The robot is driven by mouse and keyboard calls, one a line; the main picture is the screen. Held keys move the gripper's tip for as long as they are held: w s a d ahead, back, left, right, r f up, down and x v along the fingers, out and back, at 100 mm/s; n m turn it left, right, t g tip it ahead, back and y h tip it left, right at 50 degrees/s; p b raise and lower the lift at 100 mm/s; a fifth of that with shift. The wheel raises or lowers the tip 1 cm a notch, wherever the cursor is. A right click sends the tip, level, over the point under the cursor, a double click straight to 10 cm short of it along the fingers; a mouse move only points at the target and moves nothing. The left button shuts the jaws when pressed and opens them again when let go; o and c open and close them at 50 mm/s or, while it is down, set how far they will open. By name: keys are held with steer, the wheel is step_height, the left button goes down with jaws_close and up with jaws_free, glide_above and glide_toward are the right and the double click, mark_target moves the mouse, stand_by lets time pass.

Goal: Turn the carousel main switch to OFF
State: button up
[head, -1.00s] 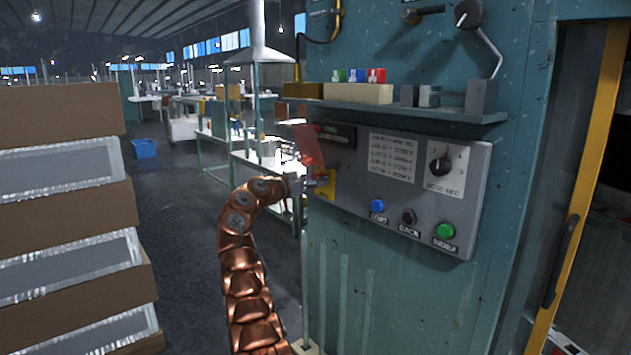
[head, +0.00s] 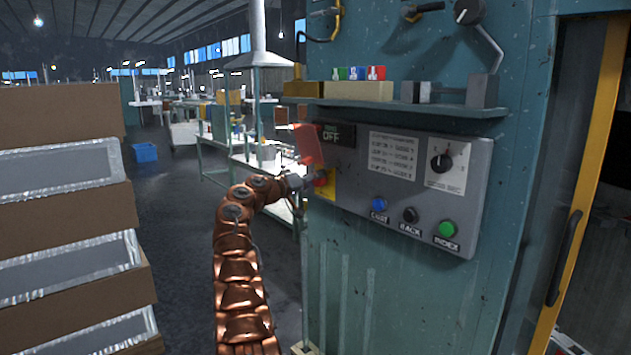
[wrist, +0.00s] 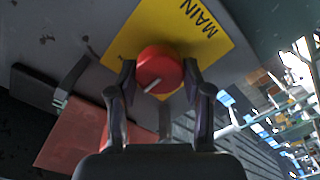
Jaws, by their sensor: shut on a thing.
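The main switch is a round red knob (wrist: 158,68) with a white pointer line, on a yellow plate (wrist: 222,45) lettered MAIN. My gripper (wrist: 159,78) has one finger on each side of the knob and is shut on it. The white line points toward the lower left of the wrist view. In the head view my gripper (head: 308,183) is at the left end of the grey control panel (head: 345,190), and the knob is mostly hidden. The small dark display (head: 338,134) above reads OFF on its lower line.
A red flap (head: 309,146) stands beside the display, just above my gripper. Blue (head: 379,204), black (head: 410,215) and green (head: 447,229) buttons and a black selector (head: 441,163) lie to the right. A shelf (head: 400,106) juts out above the panel.

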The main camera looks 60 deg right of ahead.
steer(key=n, duration=0.8)
steer(key=shift+w+f+n+p, duration=0.1)
steer(key=shift+n+p, duration=0.3)
steer(key=shift+n, duration=0.3)
steer(key=o, duration=1.1)
steer(key=shift+v, duration=5.95)
steer(key=shift+a, duration=0.1)
